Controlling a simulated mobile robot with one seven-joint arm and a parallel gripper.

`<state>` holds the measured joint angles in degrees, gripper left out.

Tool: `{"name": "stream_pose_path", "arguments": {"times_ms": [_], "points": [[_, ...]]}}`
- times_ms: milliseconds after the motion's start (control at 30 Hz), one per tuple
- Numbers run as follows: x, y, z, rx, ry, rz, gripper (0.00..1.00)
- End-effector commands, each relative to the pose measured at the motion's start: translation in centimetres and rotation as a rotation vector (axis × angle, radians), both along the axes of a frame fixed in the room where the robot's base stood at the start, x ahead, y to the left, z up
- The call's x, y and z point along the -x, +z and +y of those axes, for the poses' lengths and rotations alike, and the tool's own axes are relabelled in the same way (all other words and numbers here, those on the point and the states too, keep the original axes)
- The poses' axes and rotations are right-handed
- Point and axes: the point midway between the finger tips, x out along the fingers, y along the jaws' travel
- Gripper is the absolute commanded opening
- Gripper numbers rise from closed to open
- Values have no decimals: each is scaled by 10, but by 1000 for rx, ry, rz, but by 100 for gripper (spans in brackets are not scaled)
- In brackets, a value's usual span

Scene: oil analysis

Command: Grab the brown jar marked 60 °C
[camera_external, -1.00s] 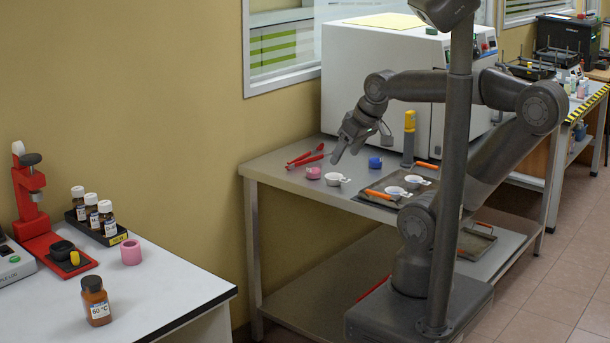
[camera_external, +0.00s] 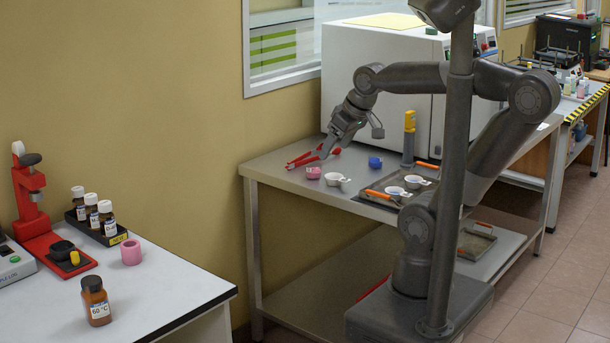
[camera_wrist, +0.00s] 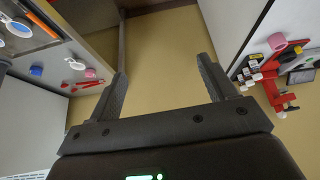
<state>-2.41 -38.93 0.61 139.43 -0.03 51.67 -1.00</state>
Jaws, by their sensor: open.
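The brown jar (camera_external: 96,302) with a dark cap and a white label reading 60 °C stands upright near the front of the white table at the left. It does not show clearly in the wrist view. My gripper (camera_external: 322,151) is over the metal table, to the right of the jar and far from it. In the wrist view my gripper (camera_wrist: 165,80) has its two fingers wide apart with nothing between them; the wall and floor gap show beyond.
Beside the jar are a pink ring (camera_external: 131,252), a black tray (camera_external: 112,238) of small bottles and a red press (camera_external: 35,215). The metal table (camera_external: 262,172) holds red tongs, small cups and a tray. A gap separates the two tables.

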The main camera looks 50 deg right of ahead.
Motion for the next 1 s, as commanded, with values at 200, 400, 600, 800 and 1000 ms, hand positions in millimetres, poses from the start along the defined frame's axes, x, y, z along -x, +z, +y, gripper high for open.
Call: {"name": "stream_pose_path", "arguments": {"times_ms": [200,400,600,800,1000], "points": [[-62,30,53,37,185,19,77],[-115,46,120,63,361,30,77],[-158,48,202,81,538,40,77],[-186,37,294,88,714,49,77],[-196,14,394,87,887,58,77]]}}
